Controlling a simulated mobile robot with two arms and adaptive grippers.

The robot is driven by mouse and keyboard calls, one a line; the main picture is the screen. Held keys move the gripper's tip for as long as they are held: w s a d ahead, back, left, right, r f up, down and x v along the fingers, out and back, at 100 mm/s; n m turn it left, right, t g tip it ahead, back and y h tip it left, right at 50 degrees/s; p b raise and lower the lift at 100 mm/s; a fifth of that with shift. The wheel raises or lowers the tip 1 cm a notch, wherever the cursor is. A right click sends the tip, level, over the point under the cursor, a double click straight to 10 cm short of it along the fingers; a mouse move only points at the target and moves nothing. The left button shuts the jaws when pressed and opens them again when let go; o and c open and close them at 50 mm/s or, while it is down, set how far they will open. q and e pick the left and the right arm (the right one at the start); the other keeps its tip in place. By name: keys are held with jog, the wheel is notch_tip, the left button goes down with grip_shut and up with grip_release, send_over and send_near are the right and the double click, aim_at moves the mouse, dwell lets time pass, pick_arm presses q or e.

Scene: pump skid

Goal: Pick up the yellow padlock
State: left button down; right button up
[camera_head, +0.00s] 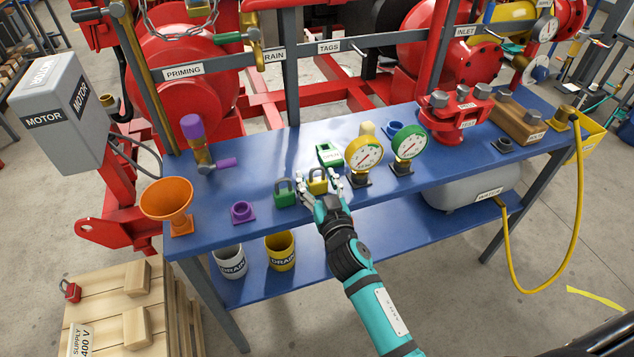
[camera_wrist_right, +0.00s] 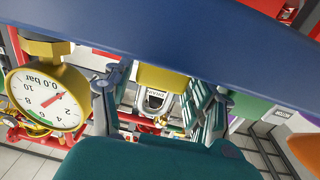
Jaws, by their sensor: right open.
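The yellow padlock (camera_head: 318,185) stands on the blue bench (camera_head: 440,192), with its shackle upward. In the right wrist view its yellow body (camera_wrist_right: 163,79) and grey shackle show between the fingers, upside down. My right gripper (camera_head: 322,188) is open, with a finger to each side of the padlock and visible gaps. In the wrist view its fingers (camera_wrist_right: 158,105) also stand apart. The green padlock (camera_head: 285,193) stands just left of it; in the wrist view its green body (camera_wrist_right: 248,105) is at right. My left gripper is not in view.
A yellow gauge (camera_head: 363,155) and a green gauge (camera_head: 408,143) stand close on the right. A purple fitting (camera_head: 242,212) and an orange funnel (camera_head: 167,201) are on the left.

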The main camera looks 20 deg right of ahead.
jog(key=c, duration=1.1)
jog(key=shift+o, duration=0.2)
notch_tip(320, 180, up, 10)
jog(key=shift+r+p, duration=0.1)
jog(key=shift+p, duration=0.95)
